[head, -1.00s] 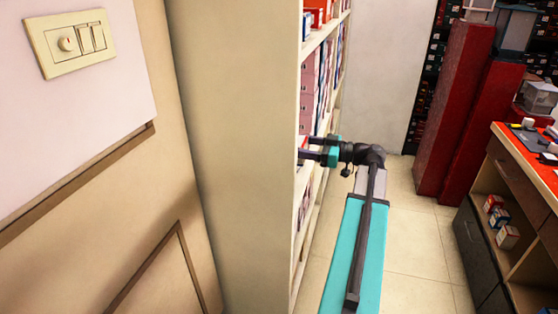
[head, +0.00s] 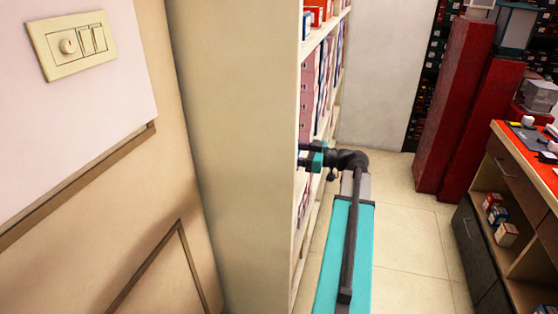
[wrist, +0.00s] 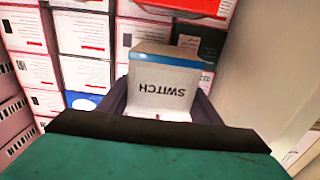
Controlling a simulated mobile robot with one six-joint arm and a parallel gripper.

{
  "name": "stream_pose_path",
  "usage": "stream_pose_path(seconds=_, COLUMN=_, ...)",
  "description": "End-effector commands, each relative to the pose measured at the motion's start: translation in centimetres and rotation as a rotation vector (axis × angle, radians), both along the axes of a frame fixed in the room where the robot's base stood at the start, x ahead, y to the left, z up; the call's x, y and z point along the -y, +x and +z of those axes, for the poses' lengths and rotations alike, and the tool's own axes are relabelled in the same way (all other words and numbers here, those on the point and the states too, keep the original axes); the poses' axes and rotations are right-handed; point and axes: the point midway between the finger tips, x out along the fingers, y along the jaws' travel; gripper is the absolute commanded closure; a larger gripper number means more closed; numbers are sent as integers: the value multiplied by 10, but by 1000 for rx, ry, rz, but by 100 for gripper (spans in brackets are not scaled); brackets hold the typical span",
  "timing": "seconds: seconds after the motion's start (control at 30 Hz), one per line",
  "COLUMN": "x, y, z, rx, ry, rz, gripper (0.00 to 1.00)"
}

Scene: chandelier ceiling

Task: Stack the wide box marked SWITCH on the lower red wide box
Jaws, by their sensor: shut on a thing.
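My gripper (wrist: 163,108) is shut on the wide box marked SWITCH (wrist: 168,88), with a finger on each side of it in the wrist view. The box is white with a blue band, and its lettering appears upside down. In the head view my gripper (head: 306,155) reaches into the tall shelf, and its fingertips and the box are hidden behind the shelf's side panel. Several white boxes with red panels, such as one red-marked box (wrist: 82,38), stand stacked beyond the held box. I cannot tell which one is the lower red wide box.
The shelf side panel (head: 245,150) stands close to the left of my arm. A pale wall or panel (wrist: 270,60) is at the right in the wrist view. A counter (head: 515,190) and dark red columns (head: 460,110) stand to the right, with clear floor (head: 410,240) between.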

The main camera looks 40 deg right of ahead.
Motion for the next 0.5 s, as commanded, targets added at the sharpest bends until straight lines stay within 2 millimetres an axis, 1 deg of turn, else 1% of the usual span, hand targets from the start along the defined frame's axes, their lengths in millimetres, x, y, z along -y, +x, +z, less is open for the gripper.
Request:
stream_pose_path(seconds=0.17, x=0, y=0, z=-12, rx=0, ry=2, rz=0, gripper=66)
stream_pose_path(seconds=0.33, x=0, y=0, z=-29, rx=-1, ry=3, rz=0, gripper=66)
stream_pose_path(seconds=0.5, x=-2, y=3, z=-36, rx=1, ry=1, rz=0, gripper=66)
